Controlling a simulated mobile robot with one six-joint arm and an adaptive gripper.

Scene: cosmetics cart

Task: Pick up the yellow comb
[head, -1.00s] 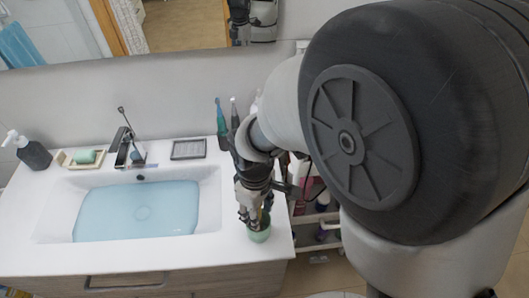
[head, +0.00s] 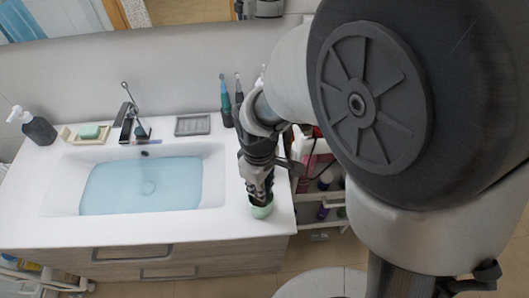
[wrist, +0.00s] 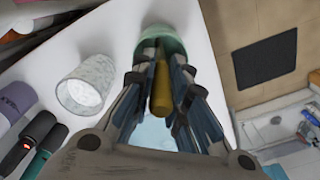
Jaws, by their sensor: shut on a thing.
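The yellow comb (wrist: 161,88) shows in the wrist view as a long yellow shape between my two fingers, with its far end in a pale green cup (wrist: 163,39). My gripper (wrist: 162,60) is shut on the comb, with the fingertips at the cup's mouth. In the head view my gripper (head: 260,190) points down at the green cup (head: 261,209), which stands near the counter's front right corner. The comb is hidden by the fingers in the head view. Its lower end is hidden inside the cup.
A white patterned cup (wrist: 85,84) stands beside the green cup in the wrist view. Dark-and-teal toothbrushes (head: 226,100) stand at the back of the counter. A water-filled sink (head: 140,186) lies to the left. A cart with bottles (head: 325,185) is right of the counter.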

